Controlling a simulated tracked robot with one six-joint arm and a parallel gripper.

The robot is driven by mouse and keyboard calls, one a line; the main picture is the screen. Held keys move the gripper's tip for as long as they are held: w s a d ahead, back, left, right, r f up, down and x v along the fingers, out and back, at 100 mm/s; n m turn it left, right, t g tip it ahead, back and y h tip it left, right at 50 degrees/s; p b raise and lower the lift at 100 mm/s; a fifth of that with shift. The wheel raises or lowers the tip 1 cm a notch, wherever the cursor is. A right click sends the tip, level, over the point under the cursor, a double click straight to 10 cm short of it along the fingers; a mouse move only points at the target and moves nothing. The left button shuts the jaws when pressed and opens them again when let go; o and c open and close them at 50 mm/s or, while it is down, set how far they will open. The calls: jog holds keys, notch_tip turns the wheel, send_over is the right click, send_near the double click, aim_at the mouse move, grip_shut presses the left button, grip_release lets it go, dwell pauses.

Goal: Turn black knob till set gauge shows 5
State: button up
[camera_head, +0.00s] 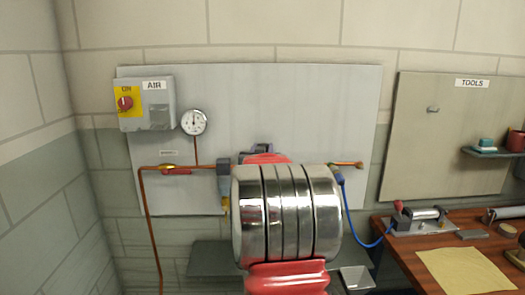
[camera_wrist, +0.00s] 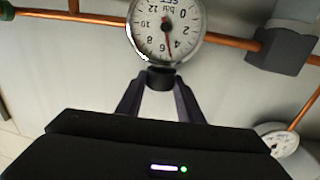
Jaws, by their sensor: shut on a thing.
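In the wrist view the set gauge (camera_wrist: 155,28) is a round white dial marked SET and bar, seen upside down. Its red needle points between 4 and 6, close to 5. Just below it in that view is the black knob (camera_wrist: 160,79). My gripper (camera_wrist: 161,84) has its two dark fingers on either side of the knob, shut on it. In the head view my silver and red arm covers the set gauge, the knob and most of my gripper.
A grey wall panel (camera_head: 320,100) carries copper piping (camera_head: 148,210), another gauge (camera_head: 194,122) and a grey AIR box (camera_head: 160,112) with a red switch (camera_head: 125,103). A blue hose (camera_head: 350,215) runs to a wooden bench (camera_head: 410,270) at right.

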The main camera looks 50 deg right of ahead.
jog(key=shift+r, duration=0.2)
jog(key=o, duration=1.1)
jog(key=shift+f, duration=0.2)
jog(key=shift+c, duration=0.2)
jog(key=shift+s+a, duration=0.15)
jog(key=v, duration=1.3)
jog(key=shift+a, duration=0.2)
jog(key=shift+s, duration=0.15)
